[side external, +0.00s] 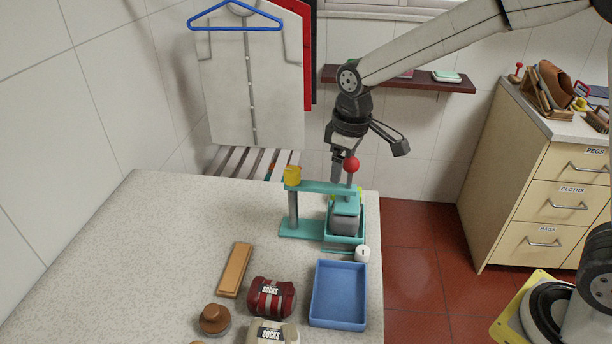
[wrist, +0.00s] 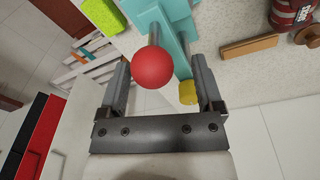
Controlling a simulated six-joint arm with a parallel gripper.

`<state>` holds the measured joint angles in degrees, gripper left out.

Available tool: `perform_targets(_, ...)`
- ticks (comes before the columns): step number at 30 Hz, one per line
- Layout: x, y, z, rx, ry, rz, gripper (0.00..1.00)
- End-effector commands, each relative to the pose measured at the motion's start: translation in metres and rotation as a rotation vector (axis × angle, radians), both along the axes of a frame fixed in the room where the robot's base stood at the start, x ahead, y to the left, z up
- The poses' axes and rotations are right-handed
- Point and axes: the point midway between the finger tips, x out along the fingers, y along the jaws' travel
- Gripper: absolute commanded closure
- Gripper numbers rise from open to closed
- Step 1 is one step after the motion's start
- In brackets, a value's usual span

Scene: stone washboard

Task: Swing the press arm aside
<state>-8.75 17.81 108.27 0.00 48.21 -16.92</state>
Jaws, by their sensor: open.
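The teal press arm (side external: 318,187) lies level across the top of the press, from the post with the yellow cap (side external: 293,176) to above the grey block (side external: 344,226). A red ball knob (side external: 351,164) stands on a rod at its right end. My gripper (side external: 341,172) is open and points down beside the knob. In the wrist view, the red knob (wrist: 153,68) shows between the open fingers (wrist: 160,64), with no clear contact. The yellow cap (wrist: 188,92) appears near the right finger. The teal arm (wrist: 165,14) runs beyond the knob.
A blue tray (side external: 314,295), a white round piece (side external: 362,254), a wooden bar (side external: 235,270), a brown knob (side external: 214,319) and a red socks bundle (side external: 271,296) lie in front of the press. The worktop (side external: 165,240) is clear at left. A shelf (side external: 420,81) is on the wall behind.

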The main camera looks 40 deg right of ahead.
Motion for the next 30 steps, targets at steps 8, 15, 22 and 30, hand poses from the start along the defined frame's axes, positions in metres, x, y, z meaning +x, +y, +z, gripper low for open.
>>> perform_targets(8,0.041,0.035,0.023,-0.016,0.044,0.165,0.16)
perform_targets(15,0.064,0.062,0.041,-0.028,0.081,0.293,0.16)
perform_targets(22,0.071,0.072,0.047,-0.031,0.095,0.338,0.16)
perform_targets(30,0.071,0.072,0.045,-0.032,0.096,0.339,0.16)
